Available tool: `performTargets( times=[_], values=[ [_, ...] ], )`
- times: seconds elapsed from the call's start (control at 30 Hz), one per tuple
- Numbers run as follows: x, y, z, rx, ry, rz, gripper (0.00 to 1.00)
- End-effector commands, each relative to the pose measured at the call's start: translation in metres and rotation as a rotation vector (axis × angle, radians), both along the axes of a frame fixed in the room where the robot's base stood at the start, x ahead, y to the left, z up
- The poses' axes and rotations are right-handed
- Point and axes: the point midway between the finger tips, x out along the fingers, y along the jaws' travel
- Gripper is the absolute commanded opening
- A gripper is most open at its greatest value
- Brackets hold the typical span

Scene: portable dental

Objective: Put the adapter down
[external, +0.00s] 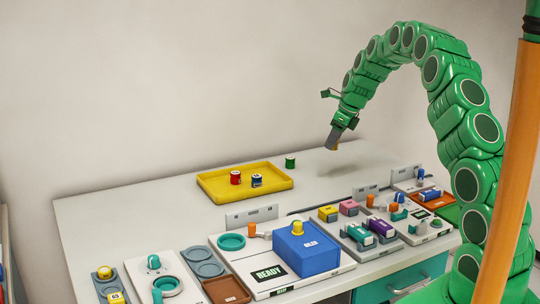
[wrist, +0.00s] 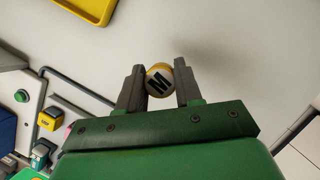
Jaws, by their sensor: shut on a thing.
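A soft shadow lies on the table below, so the adapter appears to be clear of the surface.
The yellow tray (external: 218,193) holds a red (external: 235,177) and a blue (external: 257,181) cylinder. A green cylinder (external: 290,161) stands by its back right corner. A blue box (external: 307,249) and several device panels line the front edge. The table's back right (external: 315,177) is bare.

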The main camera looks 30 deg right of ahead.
Motion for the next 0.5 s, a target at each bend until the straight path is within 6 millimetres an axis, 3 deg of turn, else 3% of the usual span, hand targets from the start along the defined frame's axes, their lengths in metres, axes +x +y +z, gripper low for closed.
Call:
performTargets(
  times=[0.2,0.5],
  values=[
    [-0.023,0.003,0.011,0.001,-0.001,0.0,0.04],
    [-0.043,0.006,0.02,0.001,-0.001,0.0,0.04]
  ],
)
